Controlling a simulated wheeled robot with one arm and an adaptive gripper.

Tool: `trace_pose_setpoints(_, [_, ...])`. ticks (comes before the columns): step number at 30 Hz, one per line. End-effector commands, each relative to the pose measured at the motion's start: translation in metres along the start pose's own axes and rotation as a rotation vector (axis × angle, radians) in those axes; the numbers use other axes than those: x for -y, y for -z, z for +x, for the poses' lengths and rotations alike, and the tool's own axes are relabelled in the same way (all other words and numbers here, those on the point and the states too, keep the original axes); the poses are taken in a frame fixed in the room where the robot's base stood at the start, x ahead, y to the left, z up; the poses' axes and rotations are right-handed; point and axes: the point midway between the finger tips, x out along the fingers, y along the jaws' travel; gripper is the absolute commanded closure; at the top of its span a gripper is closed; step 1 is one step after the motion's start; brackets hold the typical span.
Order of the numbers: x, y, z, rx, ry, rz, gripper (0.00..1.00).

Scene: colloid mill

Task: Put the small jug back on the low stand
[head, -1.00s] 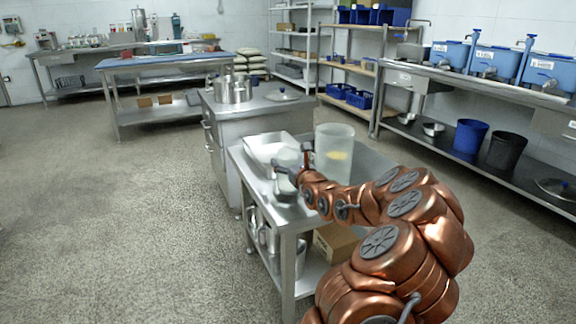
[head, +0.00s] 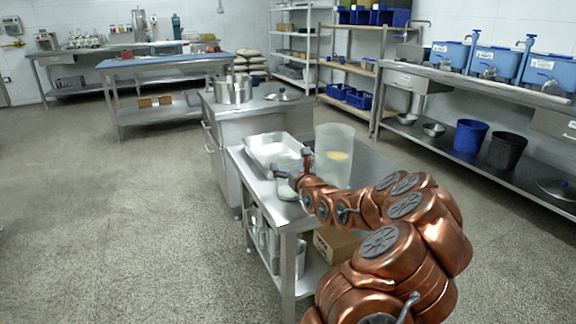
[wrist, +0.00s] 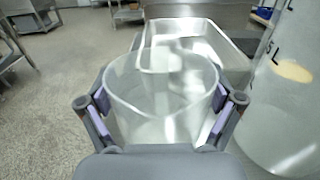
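The small clear jug (wrist: 160,115) is open-topped and stands between my gripper's (wrist: 161,112) two fingers in the wrist view. The purple pads lie close along its left and right walls. I cannot tell whether they press on it. In the head view the small jug (head: 288,189) shows as a pale shape just below my gripper (head: 291,165), partly hidden by it. It is over the front of a low steel table (head: 262,208). Whether its base touches the surface is hidden. No separate low stand can be made out.
A shallow steel tray (head: 258,153) lies just behind the small jug. A tall translucent jug (head: 334,150) with a yellow mark stands close on the right; it also shows in the wrist view (wrist: 285,110). A steel pot (head: 232,92) stands on the cabinet behind. Floor to the left is clear.

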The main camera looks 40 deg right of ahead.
Motion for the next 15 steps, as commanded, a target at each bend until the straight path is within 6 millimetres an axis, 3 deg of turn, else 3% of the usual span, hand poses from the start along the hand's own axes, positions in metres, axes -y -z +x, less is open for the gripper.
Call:
trace_pose_setpoints(11, [0.0,-0.0007,0.0,0.0,0.0,0.001,0.0])
trace_pose_setpoints(15, [0.0004,-0.0098,-0.0001,0.0,0.001,0.001,0.0])
